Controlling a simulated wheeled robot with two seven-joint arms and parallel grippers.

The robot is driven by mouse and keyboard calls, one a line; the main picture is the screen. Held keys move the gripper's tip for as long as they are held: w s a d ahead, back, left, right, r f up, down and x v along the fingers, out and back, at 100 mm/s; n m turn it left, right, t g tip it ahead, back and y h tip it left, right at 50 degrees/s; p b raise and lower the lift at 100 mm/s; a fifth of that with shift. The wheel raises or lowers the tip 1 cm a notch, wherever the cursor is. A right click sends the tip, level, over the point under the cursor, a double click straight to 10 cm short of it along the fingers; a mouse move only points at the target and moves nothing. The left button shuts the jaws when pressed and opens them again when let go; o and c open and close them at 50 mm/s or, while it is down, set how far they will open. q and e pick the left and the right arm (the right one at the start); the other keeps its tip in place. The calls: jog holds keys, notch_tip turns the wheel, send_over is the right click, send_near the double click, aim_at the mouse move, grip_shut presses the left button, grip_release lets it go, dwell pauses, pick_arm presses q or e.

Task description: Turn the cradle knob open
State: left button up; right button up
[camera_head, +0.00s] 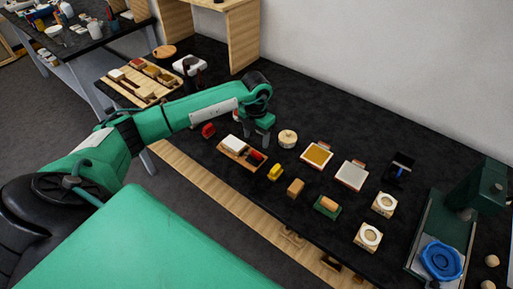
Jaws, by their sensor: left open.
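My left gripper (260,140) reaches in from the left and points down over the table, open, with nothing seen between its fingers. A wooden holder (229,157) with a white block and a red piece lies just below and left of it. A round, pale wooden piece with a small top (288,138) stands just right of the gripper. I cannot tell for sure which part is the cradle knob, or whether it is turned. A yellow piece (275,172) lies in front of the gripper, apart from it. My right gripper is out of view.
The black table (330,130) carries a gold panel (317,155), a white panel (351,175), a green block with an orange top (327,206) and two round-topped blocks. A dark green press (478,190) and blue dish (441,260) stand right. A wooden tray (130,92) lies at the far left.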

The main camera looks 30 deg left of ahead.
aim_at(256, 152)
pick_arm(q)
notch_tip(256, 152, down, 8)
jog(key=shift+r+p, duration=0.15)
jog(key=shift+p, duration=0.85)
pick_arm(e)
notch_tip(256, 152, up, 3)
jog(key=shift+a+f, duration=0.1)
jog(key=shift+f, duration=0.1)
